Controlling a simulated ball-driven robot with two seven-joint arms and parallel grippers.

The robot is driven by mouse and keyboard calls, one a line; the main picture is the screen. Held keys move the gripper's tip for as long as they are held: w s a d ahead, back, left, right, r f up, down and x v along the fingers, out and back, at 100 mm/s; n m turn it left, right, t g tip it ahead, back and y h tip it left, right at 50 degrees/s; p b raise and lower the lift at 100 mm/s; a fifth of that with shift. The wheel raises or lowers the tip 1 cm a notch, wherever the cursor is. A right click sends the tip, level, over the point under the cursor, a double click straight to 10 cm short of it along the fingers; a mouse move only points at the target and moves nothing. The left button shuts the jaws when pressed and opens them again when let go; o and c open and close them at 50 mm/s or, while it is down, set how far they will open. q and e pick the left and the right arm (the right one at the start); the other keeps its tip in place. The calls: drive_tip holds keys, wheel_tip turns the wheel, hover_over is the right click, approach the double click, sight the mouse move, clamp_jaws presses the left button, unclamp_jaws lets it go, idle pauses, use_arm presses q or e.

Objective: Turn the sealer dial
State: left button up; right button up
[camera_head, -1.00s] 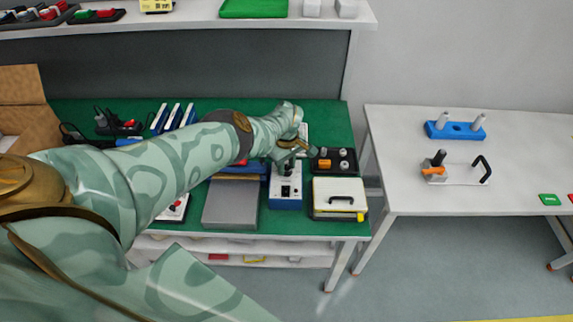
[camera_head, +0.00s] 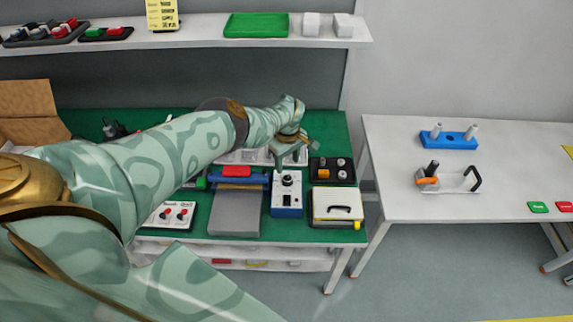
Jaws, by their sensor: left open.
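A blue box with a white top face (camera_head: 286,203) stands on the green bench mat, with a black dial (camera_head: 288,180) at its back part. It sits right beside a grey flat plate with a blue and orange back part (camera_head: 236,208); I cannot tell whether they are one sealer. My left gripper (camera_head: 290,159) is open and empty. It hangs just behind and above the dial, apart from it, with the fingers pointing down. The dial is in plain view. My right gripper is not in view.
A black tray with knobs (camera_head: 333,178) and a cream case with a black handle (camera_head: 338,207) stand to the right. A panel with red knobs (camera_head: 172,214) is at the left. A shelf (camera_head: 200,40) runs above the bench. A white table (camera_head: 400,135) stands farther right.

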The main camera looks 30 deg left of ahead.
use_arm(q)
wheel_tip(320, 180, up, 9)
drive_tip(key=p, duration=0.6)
drive_tip(key=shift+f, duration=0.15)
